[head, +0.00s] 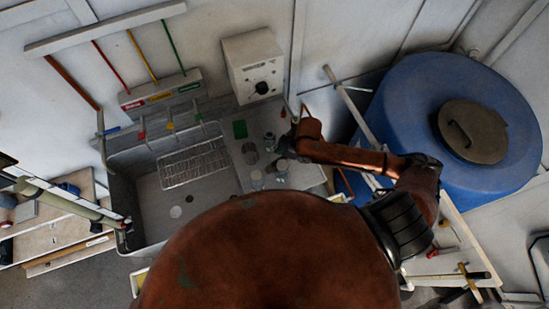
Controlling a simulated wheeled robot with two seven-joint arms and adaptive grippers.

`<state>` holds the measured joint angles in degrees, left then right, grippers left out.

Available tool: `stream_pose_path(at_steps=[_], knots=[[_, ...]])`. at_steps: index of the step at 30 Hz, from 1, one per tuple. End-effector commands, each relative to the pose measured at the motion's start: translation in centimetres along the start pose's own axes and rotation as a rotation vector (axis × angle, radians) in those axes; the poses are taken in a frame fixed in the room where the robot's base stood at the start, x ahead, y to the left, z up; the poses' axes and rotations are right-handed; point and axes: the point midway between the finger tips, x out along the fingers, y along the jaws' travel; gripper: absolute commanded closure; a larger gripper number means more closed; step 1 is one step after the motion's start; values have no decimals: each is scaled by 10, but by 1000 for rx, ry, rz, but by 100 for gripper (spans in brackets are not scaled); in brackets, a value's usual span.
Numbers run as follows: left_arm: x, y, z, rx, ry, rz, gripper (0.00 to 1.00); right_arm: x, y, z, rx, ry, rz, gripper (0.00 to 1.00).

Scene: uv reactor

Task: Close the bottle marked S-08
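Several small clear bottles stand on the light counter right of the sink: one (270,142) with a darker top at the back, one (250,157) to its left, and two (282,167) (257,180) nearer the front. Their labels are too small to read, so I cannot tell which is S-08 or which are closed. My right gripper (287,145) is beside the back bottle, on its right, with its wrist bent above the counter. Its fingers are small and dark, and I cannot tell whether they are open or touching a bottle. My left gripper does not show.
A grey sink (150,205) with a wire rack (194,163) lies left of the counter. A green square (240,129) is behind the bottles. A white control box (252,65) hangs on the wall. A large blue tank (420,100) stands at the right. My own body hides the front middle.

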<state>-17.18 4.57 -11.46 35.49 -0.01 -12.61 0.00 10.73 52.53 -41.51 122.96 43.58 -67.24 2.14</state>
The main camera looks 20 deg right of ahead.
Motion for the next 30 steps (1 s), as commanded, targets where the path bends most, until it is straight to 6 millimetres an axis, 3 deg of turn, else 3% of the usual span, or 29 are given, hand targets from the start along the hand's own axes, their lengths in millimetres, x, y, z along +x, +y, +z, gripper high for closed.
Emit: stream_pose_path(at_steps=[4, 9, 22, 30], knots=[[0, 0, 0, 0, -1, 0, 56, 0, 0, 0, 0, 0, 0, 69], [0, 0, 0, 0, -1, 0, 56, 0, 0, 0, 0, 0, 0, 80], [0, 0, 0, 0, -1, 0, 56, -2, 0, -1, 0, 1, 0, 80], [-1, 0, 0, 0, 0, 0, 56, -27, 0, -11, -2, 1, 2, 80]])
